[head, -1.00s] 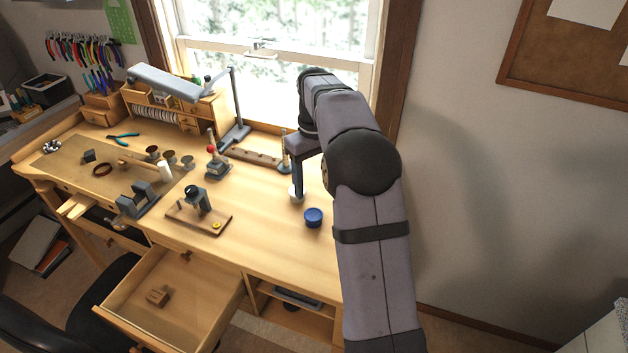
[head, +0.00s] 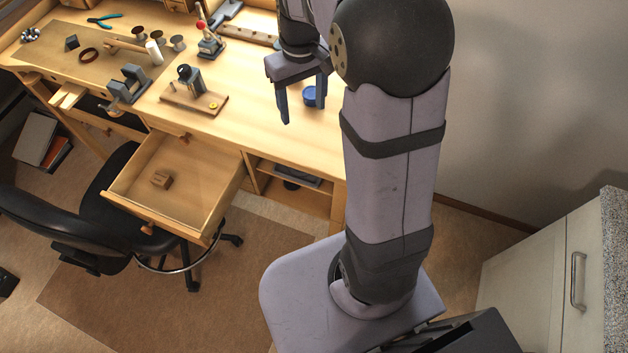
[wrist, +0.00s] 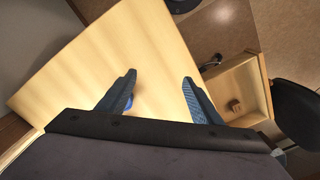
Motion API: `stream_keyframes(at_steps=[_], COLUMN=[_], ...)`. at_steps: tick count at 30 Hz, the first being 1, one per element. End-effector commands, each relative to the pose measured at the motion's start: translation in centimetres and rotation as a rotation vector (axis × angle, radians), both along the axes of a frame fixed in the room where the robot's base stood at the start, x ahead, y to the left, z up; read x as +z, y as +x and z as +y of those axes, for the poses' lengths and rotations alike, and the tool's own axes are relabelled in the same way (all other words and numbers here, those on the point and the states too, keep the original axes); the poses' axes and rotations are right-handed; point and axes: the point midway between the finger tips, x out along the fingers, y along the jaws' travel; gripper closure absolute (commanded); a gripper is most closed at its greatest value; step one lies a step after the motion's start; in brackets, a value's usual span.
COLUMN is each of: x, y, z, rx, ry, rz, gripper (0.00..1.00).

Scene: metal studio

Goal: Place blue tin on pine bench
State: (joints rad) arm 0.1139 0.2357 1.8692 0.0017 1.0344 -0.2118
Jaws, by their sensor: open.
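The blue tin (head: 311,98) stands on the light pine bench (head: 255,100), towards the right end of its top. My gripper (head: 303,112) is open and empty, its fingers pointing down over the bench. In the head view one finger is left of the tin and the other overlaps the tin's right side. In the wrist view only a bit of the blue tin (wrist: 129,103) shows, behind the left finger; the gap between my fingertips (wrist: 159,75) shows bare bench. I cannot tell the fingertips' exact height above the top.
A red-knobbed tool (head: 209,40) is farther back. An open drawer (head: 175,180) juts from the bench front. A black chair (head: 130,190) is before it. Bare bench lies between the tools and tin.

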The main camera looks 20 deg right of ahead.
Motion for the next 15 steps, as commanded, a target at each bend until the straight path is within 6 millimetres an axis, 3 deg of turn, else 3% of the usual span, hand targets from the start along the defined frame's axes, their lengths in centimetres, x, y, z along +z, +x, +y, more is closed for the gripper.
stream_keyframes(at_steps=[3, 9, 15], x=[-1.5, -4.1, -5.8], y=[-4.5, -11.1, -15.0], z=[1.7, 3.5, 4.2], rx=[-0.024, -0.066, -0.090], ry=[-0.001, -0.002, -0.002], rz=[0.001, -0.001, 0.000], gripper=[0.41, 0.41, 0.41])
